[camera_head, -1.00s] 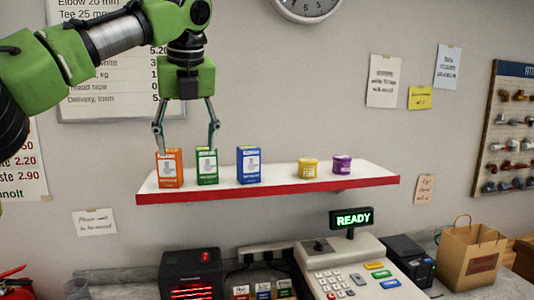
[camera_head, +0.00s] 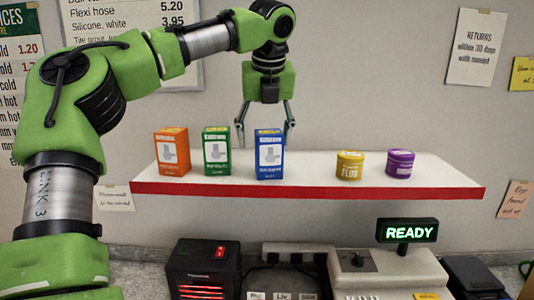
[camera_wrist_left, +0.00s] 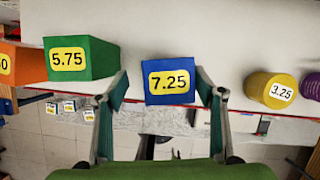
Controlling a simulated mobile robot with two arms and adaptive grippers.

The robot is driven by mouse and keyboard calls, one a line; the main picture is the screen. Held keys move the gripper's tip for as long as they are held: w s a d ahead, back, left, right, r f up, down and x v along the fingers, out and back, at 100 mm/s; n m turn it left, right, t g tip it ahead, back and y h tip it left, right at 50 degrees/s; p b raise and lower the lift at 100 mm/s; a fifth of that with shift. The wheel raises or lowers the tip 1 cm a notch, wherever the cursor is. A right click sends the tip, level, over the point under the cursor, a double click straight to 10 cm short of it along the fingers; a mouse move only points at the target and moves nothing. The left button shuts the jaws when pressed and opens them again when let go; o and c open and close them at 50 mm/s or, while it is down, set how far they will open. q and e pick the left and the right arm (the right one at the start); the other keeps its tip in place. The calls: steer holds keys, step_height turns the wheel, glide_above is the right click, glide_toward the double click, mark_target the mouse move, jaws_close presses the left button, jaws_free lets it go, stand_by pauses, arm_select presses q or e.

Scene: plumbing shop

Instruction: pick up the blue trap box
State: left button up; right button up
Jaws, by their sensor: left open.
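The blue trap box (camera_head: 270,155) stands upright on the white shelf, third from the left among the boxes. My left gripper (camera_head: 265,138) is open, its fingers pointing down over and behind the box top in the head view. In the left wrist view the blue box (camera_wrist_left: 169,80), with a yellow 7.25 label, lies between the two spread fingers (camera_wrist_left: 162,95), with a gap on each side. The green box (camera_wrist_left: 82,58) is close to the left finger. My right gripper is not in view.
The shelf (camera_head: 320,187) has a red front edge. An orange box (camera_head: 172,151) and a green box (camera_head: 217,150) stand left of the blue one; a yellow tin (camera_head: 350,165) and a purple tin (camera_head: 400,163) stand right. A till display (camera_head: 408,231) and a black heater (camera_head: 203,268) are below.

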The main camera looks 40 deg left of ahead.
mark_target(268, 156)
arm_select(q)
steer(key=w+f, duration=0.1)
steer(key=f+p, duration=0.1)
steer(key=f, duration=0.1)
steer(key=shift+w, duration=0.4)
steer(key=shift+p+x, duration=0.45)
steer(key=shift+x, duration=1.3)
steer(key=shift+s, duration=0.1)
steer(key=shift+c, duration=0.3)
steer(key=shift+d+r, duration=0.1)
steer(key=c, duration=1.3)
steer(key=shift+o, duration=0.2)
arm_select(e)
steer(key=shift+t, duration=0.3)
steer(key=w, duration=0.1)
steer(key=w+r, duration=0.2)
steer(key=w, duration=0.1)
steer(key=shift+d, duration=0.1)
